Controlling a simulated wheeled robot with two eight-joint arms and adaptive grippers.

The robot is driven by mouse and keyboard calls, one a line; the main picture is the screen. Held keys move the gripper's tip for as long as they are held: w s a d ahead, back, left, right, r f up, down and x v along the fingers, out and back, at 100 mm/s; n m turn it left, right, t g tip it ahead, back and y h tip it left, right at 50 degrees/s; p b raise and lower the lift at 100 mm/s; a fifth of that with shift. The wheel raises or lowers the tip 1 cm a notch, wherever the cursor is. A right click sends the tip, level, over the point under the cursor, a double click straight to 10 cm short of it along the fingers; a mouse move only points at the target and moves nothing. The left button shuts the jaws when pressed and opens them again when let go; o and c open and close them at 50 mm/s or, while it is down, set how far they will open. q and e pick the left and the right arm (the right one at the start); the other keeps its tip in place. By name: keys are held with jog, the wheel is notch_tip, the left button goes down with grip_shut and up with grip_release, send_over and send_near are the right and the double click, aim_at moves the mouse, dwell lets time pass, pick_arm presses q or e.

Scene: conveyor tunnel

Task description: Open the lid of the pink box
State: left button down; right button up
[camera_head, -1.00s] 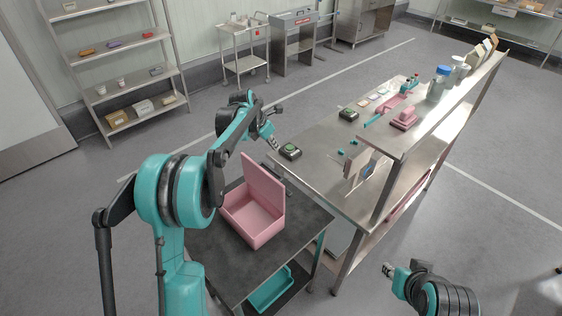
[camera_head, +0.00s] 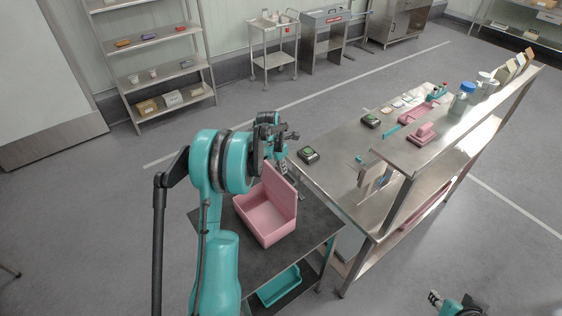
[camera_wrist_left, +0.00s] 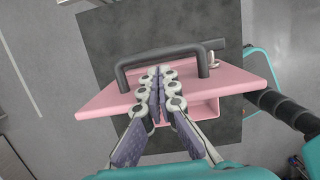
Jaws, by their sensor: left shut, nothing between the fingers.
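The pink box (camera_head: 262,222) stands on a dark-topped cart, its lid (camera_head: 279,192) raised roughly upright at the back and the inside exposed. In the left wrist view the lid (camera_wrist_left: 105,102) is pink with a dark bar handle (camera_wrist_left: 140,60). My left gripper (camera_head: 285,170) is behind the lid's upper part in the head view. In the wrist view the left gripper (camera_wrist_left: 160,75) is shut and empty, fingertips close to the handle; whether they touch is unclear. My right gripper (camera_head: 434,298) is low at the bottom right, away from the box, too small to read.
The dark cart top (camera_head: 305,245) has free room beside the box, and a teal tray (camera_head: 280,286) sits below. A steel workbench (camera_head: 335,180) adjoins at right, with a black-and-green device (camera_head: 308,155) near its corner.

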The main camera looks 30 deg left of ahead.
pick_arm(q)
jog(key=shift+x, duration=1.05)
jog(key=shift+w+d+f+b, duration=0.2)
jog(key=shift+w+f+b, duration=0.05)
jog(key=shift+w+b, duration=0.25)
jog(key=shift+w+d+f+b, duration=0.15)
jog(key=shift+w+f+b, duration=0.1)
jog(key=shift+w+b, duration=0.3)
jog(key=shift+w+d+b, duration=0.15)
jog(key=shift+w+b, duration=0.1)
jog(key=shift+b, duration=0.05)
jog(key=shift+w+r, duration=0.1)
jog(key=shift+r, duration=0.1)
